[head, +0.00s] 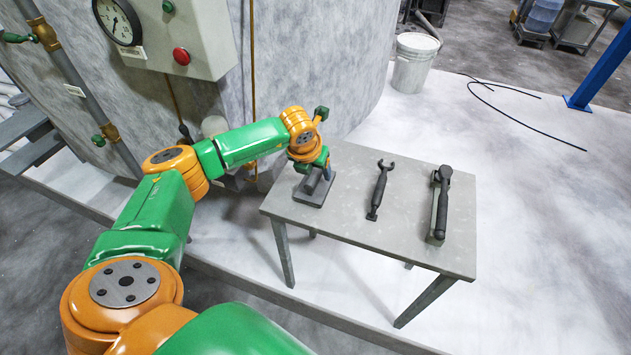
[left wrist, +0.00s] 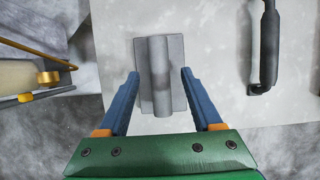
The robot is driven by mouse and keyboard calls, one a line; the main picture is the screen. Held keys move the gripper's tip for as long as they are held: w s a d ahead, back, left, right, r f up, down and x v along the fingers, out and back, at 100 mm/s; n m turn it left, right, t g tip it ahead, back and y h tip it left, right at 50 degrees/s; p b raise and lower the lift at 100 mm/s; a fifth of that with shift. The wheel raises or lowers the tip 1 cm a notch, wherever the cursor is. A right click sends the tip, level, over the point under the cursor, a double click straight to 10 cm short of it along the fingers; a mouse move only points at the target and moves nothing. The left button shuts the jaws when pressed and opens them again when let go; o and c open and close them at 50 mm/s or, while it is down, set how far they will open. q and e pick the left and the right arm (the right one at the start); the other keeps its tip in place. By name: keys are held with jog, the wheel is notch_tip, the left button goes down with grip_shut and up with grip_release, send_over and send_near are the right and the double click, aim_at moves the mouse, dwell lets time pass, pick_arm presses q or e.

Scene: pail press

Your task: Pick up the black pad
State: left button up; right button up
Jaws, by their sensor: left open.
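The black pad (head: 308,197) lies at the left end of the grey table, a dark flat plate with a raised bar-like grip along its middle. In the left wrist view the pad (left wrist: 145,68) looks grey and sits between my fingers. My left gripper (head: 322,165) is above the pad, partly hidden behind its own wrist. In the left wrist view my left gripper (left wrist: 159,72) is open, with one blue finger on each side of the pad's grip. I cannot tell whether the fingers touch it. My right gripper is not in view.
On the table (head: 410,225) lie a dark wrench-like tool (head: 379,188) in the middle and a black-handled tool (head: 440,205) at the right. A large grey tank with a gauge box (head: 185,35) stands behind. A white pail (head: 413,62) stands on the floor beyond.

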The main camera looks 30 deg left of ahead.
pick_arm(q)
jog(key=shift+f+b, duration=0.25)
jog(key=shift+b, duration=0.1)
dwell(0.3)
grip_shut()
dwell(1.3)
